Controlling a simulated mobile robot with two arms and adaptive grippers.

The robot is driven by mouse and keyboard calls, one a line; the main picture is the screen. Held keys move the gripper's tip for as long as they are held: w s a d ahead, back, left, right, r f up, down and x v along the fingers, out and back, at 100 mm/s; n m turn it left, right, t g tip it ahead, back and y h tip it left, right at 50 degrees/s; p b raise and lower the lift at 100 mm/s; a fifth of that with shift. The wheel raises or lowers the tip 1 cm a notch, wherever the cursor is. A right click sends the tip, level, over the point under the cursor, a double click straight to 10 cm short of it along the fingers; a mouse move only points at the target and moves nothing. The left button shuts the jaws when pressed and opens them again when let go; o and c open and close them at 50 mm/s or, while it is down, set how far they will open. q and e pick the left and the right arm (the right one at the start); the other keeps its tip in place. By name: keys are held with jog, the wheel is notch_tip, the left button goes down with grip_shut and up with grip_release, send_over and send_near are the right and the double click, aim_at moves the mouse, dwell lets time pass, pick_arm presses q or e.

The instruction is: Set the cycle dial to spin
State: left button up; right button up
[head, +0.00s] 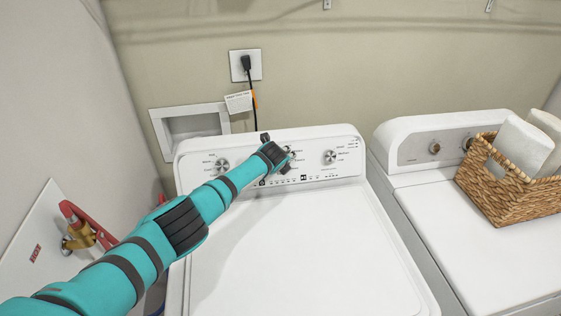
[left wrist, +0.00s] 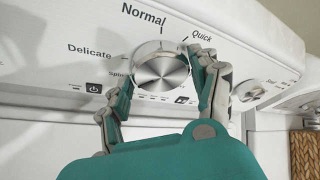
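The cycle dial (left wrist: 161,68) is a round silver knob on the white washer's (head: 300,240) control panel. Labels Normal, Quick, Delicate and Spin surround it; Normal is above it and Spin at its left. A small mark shows at the dial's top, below Normal. My left gripper (head: 286,158) reaches the middle of the panel and hides most of the dial in the head view. In the left wrist view the left gripper's (left wrist: 160,88) fingers are spread on either side of the dial, the right one close to its edge. I cannot tell if it touches. My right gripper is not in view.
Two other knobs sit on the panel, at left (head: 222,165) and right (head: 330,157). A dryer (head: 470,240) stands to the right with a wicker basket (head: 510,190) of white towels on top. A plugged cord (head: 251,85) hangs behind the washer.

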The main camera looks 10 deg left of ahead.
pick_arm(q)
jog(key=o, duration=0.3)
jog(key=shift+o, duration=0.2)
jog(key=shift+r, duration=0.1)
jog(key=v, duration=1.2)
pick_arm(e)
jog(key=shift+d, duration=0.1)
